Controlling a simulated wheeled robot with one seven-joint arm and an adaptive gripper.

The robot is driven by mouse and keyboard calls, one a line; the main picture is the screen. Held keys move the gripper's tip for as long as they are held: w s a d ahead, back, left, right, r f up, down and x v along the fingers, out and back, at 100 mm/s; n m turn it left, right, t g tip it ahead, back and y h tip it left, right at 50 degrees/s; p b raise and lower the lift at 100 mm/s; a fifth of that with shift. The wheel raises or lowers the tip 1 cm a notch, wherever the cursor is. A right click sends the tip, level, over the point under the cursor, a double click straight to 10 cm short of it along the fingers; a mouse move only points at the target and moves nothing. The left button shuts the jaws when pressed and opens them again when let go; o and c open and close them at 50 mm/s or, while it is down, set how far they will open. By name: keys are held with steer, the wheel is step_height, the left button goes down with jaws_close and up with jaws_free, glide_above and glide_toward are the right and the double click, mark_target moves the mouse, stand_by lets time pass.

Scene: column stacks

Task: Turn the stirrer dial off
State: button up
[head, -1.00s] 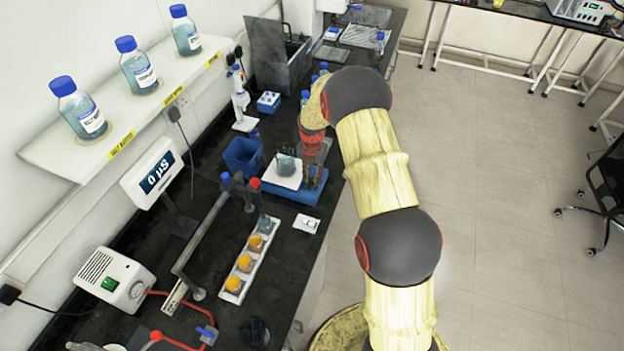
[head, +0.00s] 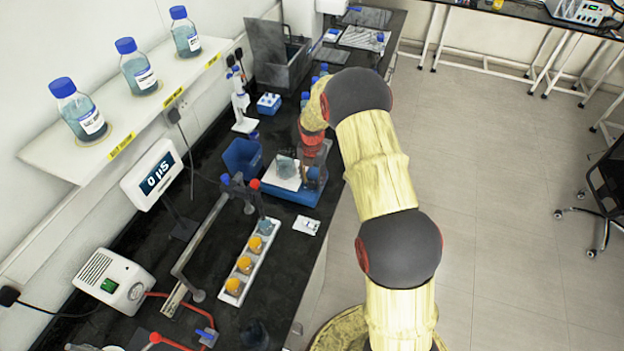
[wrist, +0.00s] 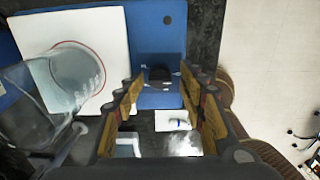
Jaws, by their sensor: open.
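The stirrer is a blue base (head: 290,194) with a white square top plate (head: 278,183), in the middle of the head view. A glass beaker of pale liquid (head: 286,166) stands on the plate; it also shows large at the left of the wrist view (wrist: 60,85). The dark round dial (wrist: 160,76) sits on the blue base in the wrist view, between my open gripper's fingers (wrist: 162,88). I cannot tell whether they touch it or how it is turned. In the head view my gripper partly hides the stirrer's right end.
A small white switch plate (head: 306,226) lies in front of the stirrer. A white rack with orange-topped pieces (head: 248,260) is on the black bench nearer by. A blue bin (head: 243,156) stands left of the stirrer. Open floor lies to the right.

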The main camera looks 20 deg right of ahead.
mark_target(312, 181)
steer(key=shift+r, duration=4)
steer(key=m, duration=0.3)
steer(key=s+a+r+m+t+b, duration=0.2)
steer(key=s+a+r+m+b, duration=0.2)
steer(key=s+m, duration=0.4)
steer(key=s+a+r+m+t+b, duration=0.1)
steer(key=s+a+r+m+b, duration=0.3)
steer(key=s+m, duration=0.4)
steer(key=s+a+r+m+t+b, duration=0.2)
steer(key=s+a+r+m+b, duration=0.3)
steer(key=s, duration=1.4)
steer(key=r+m+b, duration=0.1)
steer(key=m+b, duration=0.1)
steer(key=m, duration=0.1)
steer(key=shift+s+t, duration=0.3)
steer(key=shift+s, duration=0.05)
